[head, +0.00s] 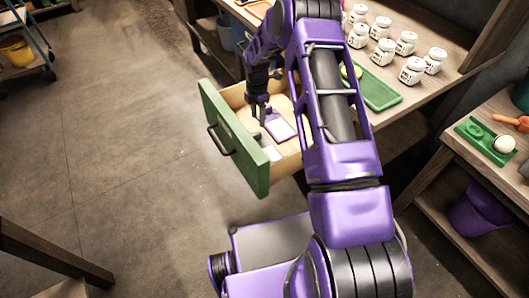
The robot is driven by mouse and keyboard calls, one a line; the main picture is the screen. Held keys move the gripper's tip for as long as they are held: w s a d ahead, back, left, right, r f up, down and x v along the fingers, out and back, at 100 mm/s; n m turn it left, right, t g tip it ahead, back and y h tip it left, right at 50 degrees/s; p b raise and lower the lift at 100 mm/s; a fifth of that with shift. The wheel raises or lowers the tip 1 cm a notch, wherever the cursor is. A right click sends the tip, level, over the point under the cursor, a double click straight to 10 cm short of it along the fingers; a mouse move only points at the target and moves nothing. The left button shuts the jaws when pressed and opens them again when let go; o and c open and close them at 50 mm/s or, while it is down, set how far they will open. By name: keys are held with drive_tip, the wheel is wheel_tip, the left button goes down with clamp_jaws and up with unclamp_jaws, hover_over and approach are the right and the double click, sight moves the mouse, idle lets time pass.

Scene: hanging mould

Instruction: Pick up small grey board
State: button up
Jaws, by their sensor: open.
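An open drawer with a green front (240,145) and a pale wooden box holds a few flat items. One is a light grey board with a purple edge (281,127). A smaller pale grey piece (270,152) lies nearer the green front, partly hidden by it. I cannot tell for certain which of them is the small grey board. My gripper (259,114) points down into the drawer, open, just left of the purple-edged board. Whether its fingertips touch anything is too small to tell.
The drawer sticks out from a wooden workbench bearing a green tray (379,89) and several white jars (413,70). The floor left of the drawer is clear.

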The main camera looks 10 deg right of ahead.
sight(258, 132)
wheel_tip(258, 132, down, 9)
drive_tip(key=shift+b, duration=0.45)
drive_tip(key=shift+c, duration=0.3)
clamp_jaws()
